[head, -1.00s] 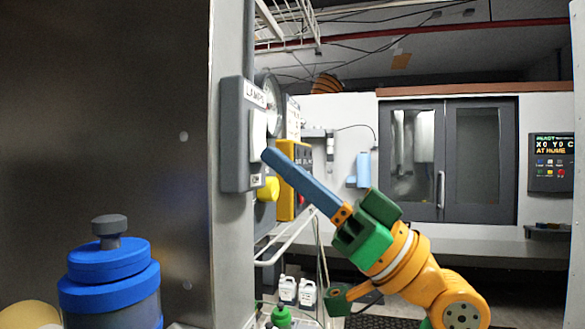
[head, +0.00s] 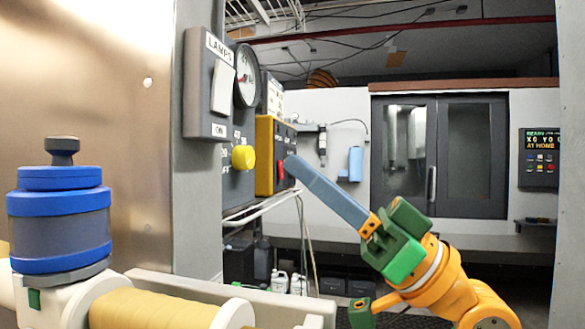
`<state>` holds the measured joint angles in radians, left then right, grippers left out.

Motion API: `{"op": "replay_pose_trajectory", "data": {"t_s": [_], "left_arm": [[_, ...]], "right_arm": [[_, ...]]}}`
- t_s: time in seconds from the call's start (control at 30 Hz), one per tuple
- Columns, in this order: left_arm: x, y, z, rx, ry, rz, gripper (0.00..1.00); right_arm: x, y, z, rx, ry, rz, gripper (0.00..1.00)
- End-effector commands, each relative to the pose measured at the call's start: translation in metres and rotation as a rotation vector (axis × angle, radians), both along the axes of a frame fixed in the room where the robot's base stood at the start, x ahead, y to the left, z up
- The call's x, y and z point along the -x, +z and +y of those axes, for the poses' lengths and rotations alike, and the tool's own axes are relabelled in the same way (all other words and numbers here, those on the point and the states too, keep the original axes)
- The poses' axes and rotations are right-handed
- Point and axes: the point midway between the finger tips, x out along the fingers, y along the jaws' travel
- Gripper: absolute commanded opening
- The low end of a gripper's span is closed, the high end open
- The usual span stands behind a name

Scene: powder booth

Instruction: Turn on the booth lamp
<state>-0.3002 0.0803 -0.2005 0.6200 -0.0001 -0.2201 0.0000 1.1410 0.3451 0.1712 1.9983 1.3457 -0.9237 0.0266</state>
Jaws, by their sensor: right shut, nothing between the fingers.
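The lamp switch box (head: 205,125) is a grey box labelled LAMPS on the booth's edge post, left of centre in the head view. Its large white rocker (head: 222,88) faces right, with a small ON plate below it. I cannot clearly read the rocker's tilt. The booth wall (head: 90,90) beside it is brightly lit. My right gripper (head: 291,163) has long blue fingers, shut and empty. In the picture its tip is right of and below the switch, apart from it, near the yellow control box. My left gripper is not in view.
A yellow-sided control box (head: 264,155), a yellow knob (head: 243,157) and a round gauge (head: 247,76) crowd beside the switch.

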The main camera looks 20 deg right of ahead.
Motion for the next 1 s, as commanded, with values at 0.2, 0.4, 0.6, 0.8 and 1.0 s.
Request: {"op": "replay_pose_trajectory", "data": {"t_s": [0.2,0.4,0.6,0.8,1.0], "left_arm": [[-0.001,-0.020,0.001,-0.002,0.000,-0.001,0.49],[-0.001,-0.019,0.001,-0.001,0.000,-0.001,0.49],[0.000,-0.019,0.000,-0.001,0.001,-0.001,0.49],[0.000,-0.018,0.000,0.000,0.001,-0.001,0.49],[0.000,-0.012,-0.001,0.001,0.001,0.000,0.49]], "right_arm": [[0.009,-0.024,-0.014,-0.001,-0.001,-0.001,0.00],[0.011,-0.024,-0.016,0.000,-0.001,-0.001,0.00],[0.011,-0.023,-0.016,-0.001,0.000,-0.001,0.00],[-0.007,-0.031,-0.020,-0.019,-0.016,0.048,0.00],[-0.142,-0.145,-0.051,-0.113,-0.201,0.444,0.00]]}}
